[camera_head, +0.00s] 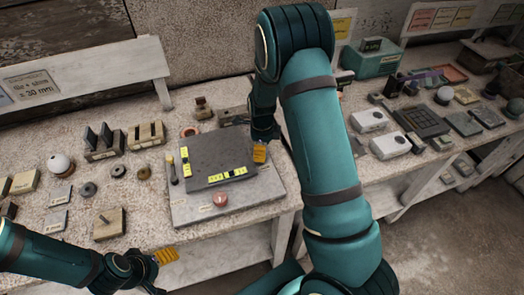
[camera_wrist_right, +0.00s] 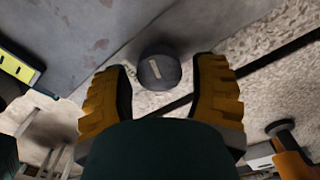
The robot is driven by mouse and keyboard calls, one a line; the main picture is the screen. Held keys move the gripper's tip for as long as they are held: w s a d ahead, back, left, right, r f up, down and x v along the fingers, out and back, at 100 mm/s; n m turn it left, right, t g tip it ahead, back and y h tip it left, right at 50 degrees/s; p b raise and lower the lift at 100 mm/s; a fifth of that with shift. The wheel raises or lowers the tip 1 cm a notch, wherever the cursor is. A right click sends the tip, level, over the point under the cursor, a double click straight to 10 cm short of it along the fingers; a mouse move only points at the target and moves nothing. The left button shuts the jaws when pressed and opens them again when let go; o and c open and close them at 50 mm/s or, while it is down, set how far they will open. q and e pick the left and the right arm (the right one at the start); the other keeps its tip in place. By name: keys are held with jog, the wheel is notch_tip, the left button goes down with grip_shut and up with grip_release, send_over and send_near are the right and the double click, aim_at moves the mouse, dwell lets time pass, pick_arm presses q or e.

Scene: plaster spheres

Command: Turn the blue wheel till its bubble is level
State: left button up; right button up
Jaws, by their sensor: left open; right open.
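A dark bluish-grey round wheel (camera_wrist_right: 158,72) with a pale mark on its top shows in the right wrist view. My right gripper (camera_wrist_right: 162,80) is open, its orange-yellow fingers on either side of the wheel; I cannot tell whether they touch it. In the head view, my right gripper (camera_head: 260,152) is at the right edge of the dark plate (camera_head: 212,152), and the wheel is hidden there. Yellow bubble levels (camera_head: 227,174) lie on the plate; their bubbles are too small to read. My left gripper (camera_head: 165,256) is open and empty at the front left, off the table.
The plate sits on a grey slab (camera_head: 250,199). A white ball (camera_head: 59,163) and several blocks stand further left.

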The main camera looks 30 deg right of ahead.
jog(key=shift+f, duration=0.4)
jog(key=c, duration=0.9)
jog(key=shift+n, duration=0.4)
jog(key=n, duration=1.1)
jog(key=shift+n, duration=0.3)
jog(key=shift+c, duration=0.2)
jog(key=o, duration=0.9)
jog(key=shift+w, duration=0.1)
